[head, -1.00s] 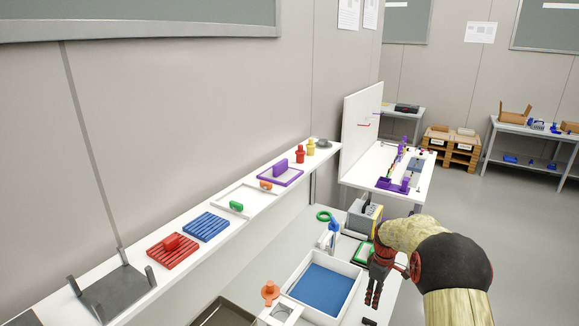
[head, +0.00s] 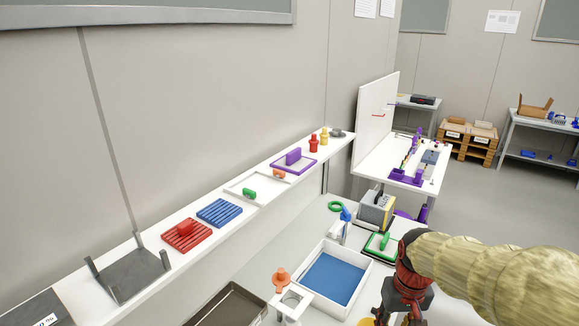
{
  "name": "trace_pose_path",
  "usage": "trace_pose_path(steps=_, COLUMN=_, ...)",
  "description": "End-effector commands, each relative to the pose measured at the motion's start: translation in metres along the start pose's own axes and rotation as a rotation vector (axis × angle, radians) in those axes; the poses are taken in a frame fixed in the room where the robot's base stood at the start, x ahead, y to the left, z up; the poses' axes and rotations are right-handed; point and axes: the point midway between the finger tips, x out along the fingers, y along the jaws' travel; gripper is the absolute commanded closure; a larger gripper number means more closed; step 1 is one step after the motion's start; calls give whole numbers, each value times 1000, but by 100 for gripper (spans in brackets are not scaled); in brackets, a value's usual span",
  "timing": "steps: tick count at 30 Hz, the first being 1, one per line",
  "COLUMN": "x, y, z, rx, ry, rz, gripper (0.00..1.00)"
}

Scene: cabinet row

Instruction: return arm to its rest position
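My arm reaches in from the right edge of the head view, with its pale sleeve level across the lower right. My gripper (head: 402,308) is red and black and points down at the bottom of the view, right of the blue-lined white tray (head: 335,278). Its fingertips run close to the lower edge of the picture, so I cannot tell whether it is open or shut. I see no object clearly held in it.
The lower counter holds a green-framed item (head: 381,245), a grey box-shaped device (head: 376,208), an orange knob piece (head: 281,279) and a dark tray (head: 229,305). A long white shelf (head: 256,205) carries red, blue and purple items. Open floor lies at the right.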

Motion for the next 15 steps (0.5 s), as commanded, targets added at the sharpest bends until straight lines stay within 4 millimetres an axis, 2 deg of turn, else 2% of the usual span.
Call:
trace_pose_path(steps=3, x=-24, y=-10, z=32, rx=30, ry=55, rz=2, gripper=70)
trace_pose_path(steps=9, x=-52, y=-24, z=81, rx=45, ry=150, rz=0, gripper=70)
trace_pose_path(steps=15, x=-78, y=-34, z=119, rx=13, ry=267, rz=-3, gripper=70)
